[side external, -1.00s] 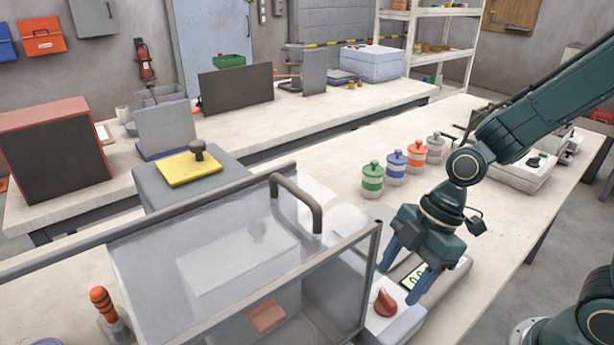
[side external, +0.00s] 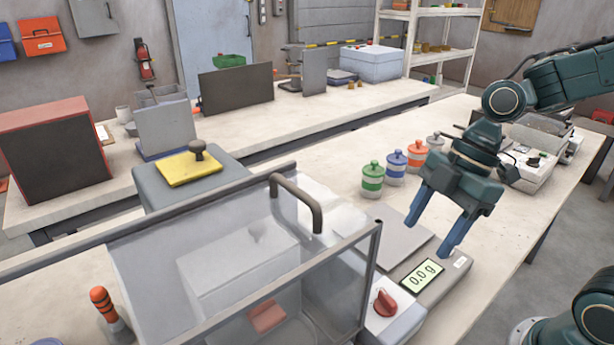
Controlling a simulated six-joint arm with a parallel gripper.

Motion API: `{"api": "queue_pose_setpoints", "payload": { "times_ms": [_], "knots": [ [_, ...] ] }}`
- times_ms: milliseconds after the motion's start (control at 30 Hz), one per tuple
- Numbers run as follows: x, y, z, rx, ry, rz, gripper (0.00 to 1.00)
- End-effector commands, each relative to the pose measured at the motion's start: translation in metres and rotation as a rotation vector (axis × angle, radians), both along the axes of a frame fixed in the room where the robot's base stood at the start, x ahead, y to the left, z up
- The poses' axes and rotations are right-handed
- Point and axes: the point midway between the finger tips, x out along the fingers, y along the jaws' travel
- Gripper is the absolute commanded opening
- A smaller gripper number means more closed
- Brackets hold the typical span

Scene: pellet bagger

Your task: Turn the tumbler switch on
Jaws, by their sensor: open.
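A red knob (side external: 384,303) sits on a white box (side external: 400,322) at the right end of a clear-covered enclosure (side external: 372,262). It looks like the switch, but I see no label that names it. I cannot tell its setting. My gripper (side external: 428,238) is open and empty, with its blue fingers pointing down over the scale. It is above and to the right of the red knob, apart from it. The scale (side external: 447,287) reads 0.0 g on its display.
A curved handle (side external: 297,200) stands up from the enclosure's cover. An orange-handled tool (side external: 104,305) stands at front left.

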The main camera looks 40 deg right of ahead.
Motion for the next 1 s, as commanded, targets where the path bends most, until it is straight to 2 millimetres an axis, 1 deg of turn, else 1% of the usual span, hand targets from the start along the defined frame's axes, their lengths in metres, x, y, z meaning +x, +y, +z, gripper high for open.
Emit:
{"api": "queue_pose_setpoints", "payload": {
  "times_ms": [333, 533, 767, 1000],
  "knots": [
    [0.000, 0.001, 0.000, -0.004, 0.003, 0.002, 0.60],
    [0.003, 0.004, -0.001, -0.043, 0.024, 0.012, 0.60],
    [0.009, 0.016, -0.002, -0.145, 0.066, 0.027, 0.60],
    [0.016, 0.037, 0.003, -0.270, 0.096, 0.025, 0.60]
  ]
}}
